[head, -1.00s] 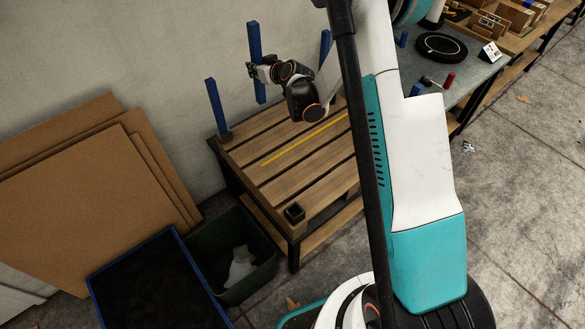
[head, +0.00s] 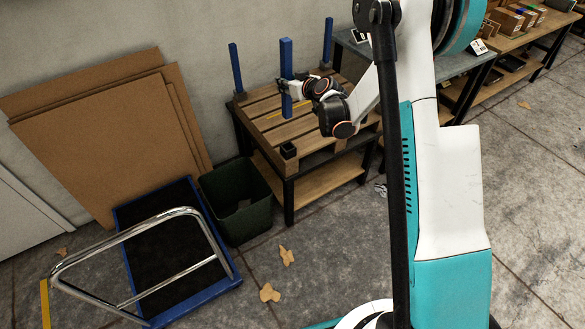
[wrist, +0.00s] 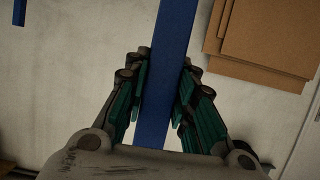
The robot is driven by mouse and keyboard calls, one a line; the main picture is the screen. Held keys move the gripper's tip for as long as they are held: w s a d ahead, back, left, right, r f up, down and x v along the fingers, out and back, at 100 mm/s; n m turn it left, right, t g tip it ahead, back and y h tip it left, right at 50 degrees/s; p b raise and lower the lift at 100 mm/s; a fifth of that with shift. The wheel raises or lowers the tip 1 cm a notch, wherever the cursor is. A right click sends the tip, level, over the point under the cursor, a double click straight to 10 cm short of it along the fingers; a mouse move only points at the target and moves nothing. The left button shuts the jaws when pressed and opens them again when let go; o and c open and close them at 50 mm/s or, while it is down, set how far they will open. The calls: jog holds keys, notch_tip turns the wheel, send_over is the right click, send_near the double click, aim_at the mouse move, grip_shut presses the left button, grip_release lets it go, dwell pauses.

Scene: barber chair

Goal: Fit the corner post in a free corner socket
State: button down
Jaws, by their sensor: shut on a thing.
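My gripper (head: 286,89) is shut on a blue corner post (head: 286,55), which it holds upright above the wooden slatted pallet table (head: 262,111). In the wrist view the fingers (wrist: 160,100) press on both sides of the blue post (wrist: 168,45). A black corner socket (head: 288,150) at that near corner is empty. Two other blue posts stand upright at the far-left corner (head: 236,68) and the back corner (head: 328,43). My arm hides the right-hand corner.
A dark green bin (head: 236,200) stands left of the pallet table. A blue-edged trolley (head: 223,262) with a chrome handle (head: 125,235) is at front left. Brown boards (head: 95,130) lean on the wall. A grey workbench (head: 450,65) stands at right. Floor in front is mostly clear.

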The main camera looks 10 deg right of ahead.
notch_tip(320, 180, down, 20)
jog(key=b, duration=0.7)
jog(key=shift+s, duration=0.25)
jog(key=shift+f, duration=0.25)
jog(key=c, duration=1.3)
grip_release()
jog(key=shift+c, duration=0.2)
jog(key=shift+r, duration=0.1)
